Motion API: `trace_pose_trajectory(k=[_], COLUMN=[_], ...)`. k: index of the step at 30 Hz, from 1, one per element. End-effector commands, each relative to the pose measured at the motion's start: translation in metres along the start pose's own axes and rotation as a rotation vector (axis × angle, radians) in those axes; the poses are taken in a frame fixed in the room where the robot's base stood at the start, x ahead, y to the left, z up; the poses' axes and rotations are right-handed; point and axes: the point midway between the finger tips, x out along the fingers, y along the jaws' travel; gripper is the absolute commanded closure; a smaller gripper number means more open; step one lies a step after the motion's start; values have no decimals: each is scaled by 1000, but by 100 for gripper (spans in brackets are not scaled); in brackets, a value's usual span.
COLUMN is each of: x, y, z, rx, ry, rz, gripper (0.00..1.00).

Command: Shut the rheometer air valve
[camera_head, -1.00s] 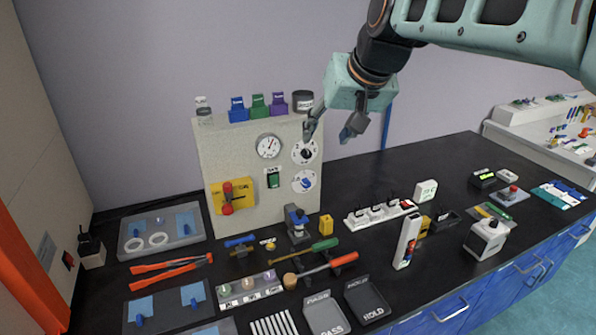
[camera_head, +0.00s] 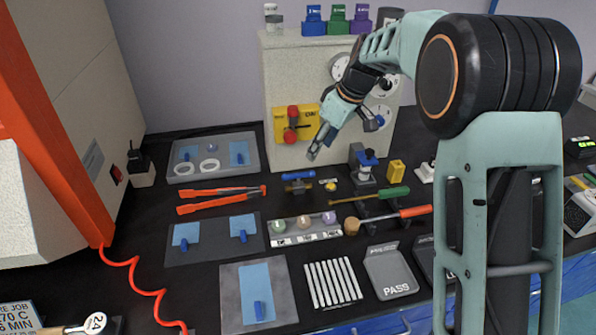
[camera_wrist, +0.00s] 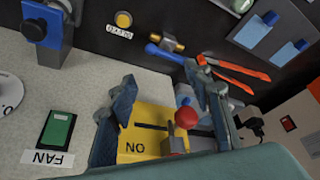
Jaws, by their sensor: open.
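My gripper (camera_head: 343,140) is open and empty, in front of the lower part of the pale panel. Its two fingers are spread apart in the wrist view (camera_wrist: 161,76). A brass valve with a blue handle (camera_head: 298,182) lies low on the black bench, below and left of the fingers; it also shows beyond them in the wrist view (camera_wrist: 165,50). A yellow plate (camera_head: 283,132) with a red knobbed lever (camera_head: 293,124) is on the panel. In the wrist view, the red knob (camera_wrist: 186,117) appears between the fingers, without clear contact. I cannot tell which is the air valve.
A blue-topped device (camera_head: 363,165) and a yellow block (camera_head: 396,170) stand right of the brass valve. Orange tongs (camera_head: 220,190) lie left. Sample cups (camera_head: 304,222) and a PASS tray (camera_head: 390,275) are in front. A green FAN switch (camera_wrist: 58,127) is on the panel.

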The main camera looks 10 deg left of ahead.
Motion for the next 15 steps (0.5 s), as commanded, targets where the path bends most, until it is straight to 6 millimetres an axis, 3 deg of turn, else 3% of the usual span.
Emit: trace_pose_trajectory(k=[1, 8, 15], x=[17, 39, 80], y=[2, -1, -4], z=[5, 6, 6], rx=[-21, -64, -65], ry=[4, 14, 11], rz=[-19, -51, -52], gripper=[54, 54, 54])
